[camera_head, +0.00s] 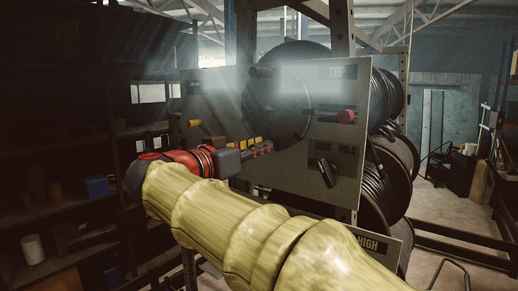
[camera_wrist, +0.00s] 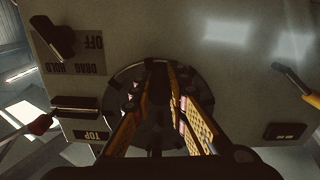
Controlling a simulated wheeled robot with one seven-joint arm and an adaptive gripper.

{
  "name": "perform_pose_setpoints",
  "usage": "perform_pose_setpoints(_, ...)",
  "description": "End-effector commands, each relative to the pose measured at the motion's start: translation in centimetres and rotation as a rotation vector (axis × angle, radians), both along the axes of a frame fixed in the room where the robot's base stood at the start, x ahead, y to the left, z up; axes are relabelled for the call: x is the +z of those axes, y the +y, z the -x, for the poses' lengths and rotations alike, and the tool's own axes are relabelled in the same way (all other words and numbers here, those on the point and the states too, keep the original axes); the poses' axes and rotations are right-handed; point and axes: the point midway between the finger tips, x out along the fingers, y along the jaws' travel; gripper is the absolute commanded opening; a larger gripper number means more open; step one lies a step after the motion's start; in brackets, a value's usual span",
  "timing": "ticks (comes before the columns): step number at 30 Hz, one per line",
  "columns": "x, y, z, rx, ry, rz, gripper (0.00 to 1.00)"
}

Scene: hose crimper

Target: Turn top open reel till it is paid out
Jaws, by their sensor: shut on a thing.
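The panel (camera_head: 342,150) has a TOP label and a round black reel face (camera_head: 290,112) set in it. In the wrist view the same black disc (camera_wrist: 112,103) has pale marks around it. My gripper (camera_head: 262,148) reaches the disc's lower part from the left. In the wrist view my gripper (camera_wrist: 159,70) has its two yellow-orange fingers converging on a narrow dark handle (camera_wrist: 158,78) in front of the disc. They are shut on it. The exact contact is dark and partly hidden by the fingers.
A lever with a red knob (camera_head: 346,116) sticks out right of the disc. A black DRAG/HOLD switch (camera_head: 327,172) sits below it. Black hose reels (camera_head: 392,160) stand behind the panel on the right. Dark shelving (camera_head: 70,200) fills the left; open floor shows at the far right.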

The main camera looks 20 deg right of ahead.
Motion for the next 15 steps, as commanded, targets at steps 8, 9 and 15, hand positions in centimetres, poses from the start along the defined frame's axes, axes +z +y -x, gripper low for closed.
perform_pose_setpoints(8, -0.3, 0.3, -0.3, 0.001, -0.035, -0.024, 0.00)
perform_pose_setpoints(9, -0.4, 0.3, -0.4, 0.001, -0.047, -0.033, 0.00)
perform_pose_setpoints(15, -0.5, 0.8, -1.1, 0.001, -0.126, -0.090, 0.00)
